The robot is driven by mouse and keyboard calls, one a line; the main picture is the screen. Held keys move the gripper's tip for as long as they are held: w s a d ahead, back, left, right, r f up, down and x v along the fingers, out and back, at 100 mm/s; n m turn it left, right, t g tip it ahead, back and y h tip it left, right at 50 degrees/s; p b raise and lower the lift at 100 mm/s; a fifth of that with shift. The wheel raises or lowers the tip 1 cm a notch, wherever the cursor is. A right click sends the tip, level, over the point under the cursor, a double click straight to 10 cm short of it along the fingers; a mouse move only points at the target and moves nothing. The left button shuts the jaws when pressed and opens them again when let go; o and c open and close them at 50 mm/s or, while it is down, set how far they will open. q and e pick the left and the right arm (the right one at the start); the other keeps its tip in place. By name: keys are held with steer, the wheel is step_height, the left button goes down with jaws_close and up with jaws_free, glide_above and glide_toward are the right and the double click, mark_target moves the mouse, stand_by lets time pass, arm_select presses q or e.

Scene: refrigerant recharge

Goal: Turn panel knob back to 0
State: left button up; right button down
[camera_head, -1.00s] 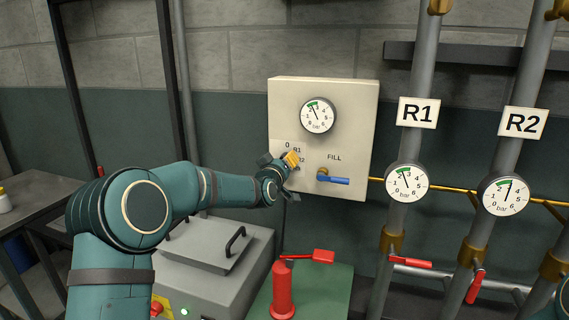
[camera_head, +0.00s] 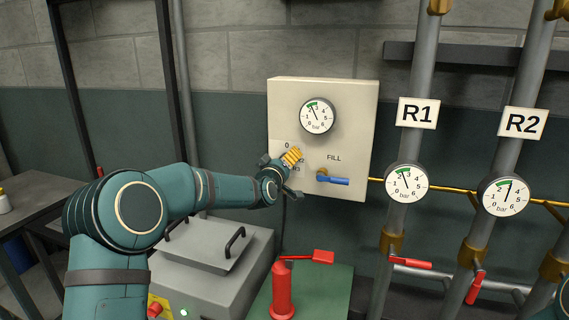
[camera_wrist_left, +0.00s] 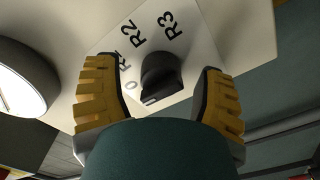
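The panel knob (camera_wrist_left: 161,77) is dark and round with a raised grip, on a white label plate marked 0, R1, R2 and R3. In the left wrist view it shows between the two yellow ridged fingers of my left gripper (camera_wrist_left: 160,100), with a gap on each side. The gripper is open and not touching the knob there. A small pale mark shows at the knob's near end; I cannot tell for sure which label it points at. In the head view my left gripper (camera_head: 284,172) is at the panel's lower left and hides the knob. My right gripper is out of view.
The cream panel (camera_head: 355,110) carries a round gauge (camera_head: 318,116) above and a blue FILL valve handle (camera_head: 333,180) to the right of the gripper. Pipes R1 (camera_head: 417,112) and R2 (camera_head: 523,122) with gauges stand further right. A grey machine (camera_head: 220,265) and red pump (camera_head: 283,290) are below.

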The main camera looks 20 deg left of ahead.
arm_select(q)
steer(key=shift+s, duration=0.1)
steer(key=s, duration=1.2)
steer(key=shift+a, duration=0.25)
